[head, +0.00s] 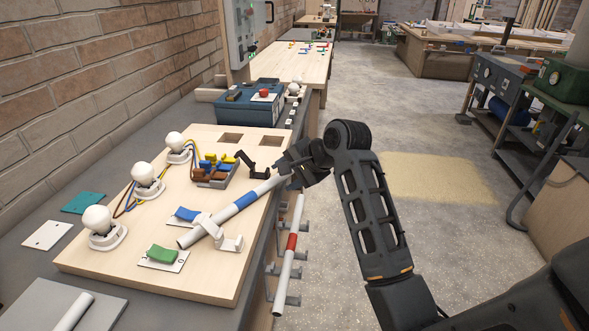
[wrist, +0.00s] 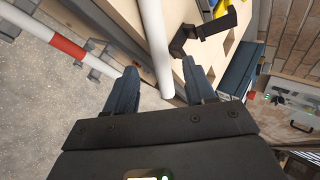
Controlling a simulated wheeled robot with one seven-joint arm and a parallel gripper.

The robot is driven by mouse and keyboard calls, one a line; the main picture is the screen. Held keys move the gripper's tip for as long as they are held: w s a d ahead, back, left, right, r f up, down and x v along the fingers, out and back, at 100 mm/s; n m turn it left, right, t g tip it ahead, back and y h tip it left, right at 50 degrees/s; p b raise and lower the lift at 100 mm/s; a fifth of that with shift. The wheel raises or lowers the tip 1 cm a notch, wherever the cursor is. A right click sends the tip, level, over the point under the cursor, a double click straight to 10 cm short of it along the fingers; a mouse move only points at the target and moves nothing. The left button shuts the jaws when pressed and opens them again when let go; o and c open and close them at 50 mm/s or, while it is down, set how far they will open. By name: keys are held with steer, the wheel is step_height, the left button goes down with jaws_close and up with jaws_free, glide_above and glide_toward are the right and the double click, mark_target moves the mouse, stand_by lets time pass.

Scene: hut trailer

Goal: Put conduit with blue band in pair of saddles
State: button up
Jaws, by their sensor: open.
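The white conduit with the blue band (head: 246,200) slants across the wooden board's right side in the head view. My gripper (head: 287,172) is at the conduit's far end. In the wrist view my open fingers (wrist: 160,75) stand on either side of the white conduit (wrist: 154,35), with gaps visible. The blue band is out of that view.
A red-banded conduit (head: 291,242) hangs in brackets on the bench side. The wooden board (head: 150,265) carries several bulbs, terminal blocks (head: 212,170), a blue switch (head: 187,214) and a green switch (head: 162,254). A blue box (head: 250,108) stands behind. Open floor lies right.

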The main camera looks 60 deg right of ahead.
mark_target(276, 180)
steer(key=shift+x, duration=2.05)
jaws_close()
jaws_free()
steer(key=shift+r, duration=0.1)
steer(key=v, duration=0.7)
steer(key=shift+s+r, duration=0.15)
steer(key=shift+s, duration=0.2)
steer(key=shift+a, duration=0.1)
